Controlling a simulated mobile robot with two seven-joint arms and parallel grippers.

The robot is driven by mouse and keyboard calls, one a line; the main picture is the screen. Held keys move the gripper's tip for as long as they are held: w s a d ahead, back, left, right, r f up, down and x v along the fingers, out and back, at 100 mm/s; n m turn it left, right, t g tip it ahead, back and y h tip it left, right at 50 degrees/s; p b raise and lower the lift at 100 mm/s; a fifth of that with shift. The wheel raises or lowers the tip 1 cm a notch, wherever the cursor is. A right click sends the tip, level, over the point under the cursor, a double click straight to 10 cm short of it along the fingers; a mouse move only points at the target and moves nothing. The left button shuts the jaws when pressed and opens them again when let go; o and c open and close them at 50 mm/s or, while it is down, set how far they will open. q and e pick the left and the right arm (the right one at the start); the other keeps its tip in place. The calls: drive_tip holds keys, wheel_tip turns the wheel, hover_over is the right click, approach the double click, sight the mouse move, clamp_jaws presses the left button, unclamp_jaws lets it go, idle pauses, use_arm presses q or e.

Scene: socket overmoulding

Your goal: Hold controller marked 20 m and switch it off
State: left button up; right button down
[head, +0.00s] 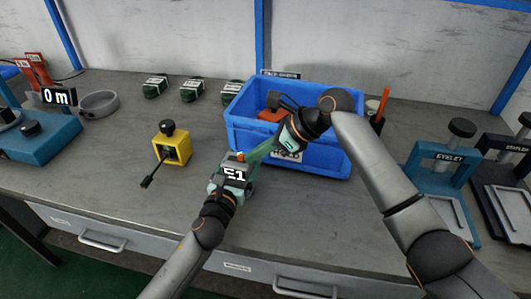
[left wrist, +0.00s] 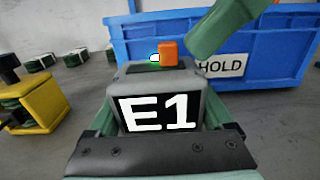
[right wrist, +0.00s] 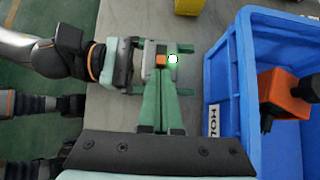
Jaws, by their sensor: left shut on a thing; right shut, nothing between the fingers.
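A grey controller (head: 232,173) marked E1 is clamped in my left gripper (head: 228,186) above the front of the bench; I see no 20 m mark on it. Its E1 face (left wrist: 157,112) fills the middle of the left wrist view. On its top sit an orange switch (left wrist: 168,54) and a lit green lamp (left wrist: 154,58). My right gripper (head: 245,160) is shut and empty, its green fingers (right wrist: 165,105) reaching to the controller's top beside the switch. I cannot tell whether they touch it.
A blue bin (head: 240,130) labelled HOLD stands close behind, holding an orange and black item (right wrist: 290,95). A yellow box (head: 172,148) with a black knob stands left.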

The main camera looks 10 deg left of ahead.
sight(238, 154)
drive_tip(key=shift+w+a, duration=0.1)
drive_tip(key=shift+a, duration=1.35)
use_arm(q)
drive_tip(key=shift+d, duration=0.1)
use_arm(e)
drive_tip(key=shift+d, duration=0.45)
drive_tip(key=d+f+v, duration=0.1)
drive_tip(key=v, duration=1.1)
drive_tip(key=shift+d+f, duration=0.15)
drive_tip(key=shift+d, duration=0.25)
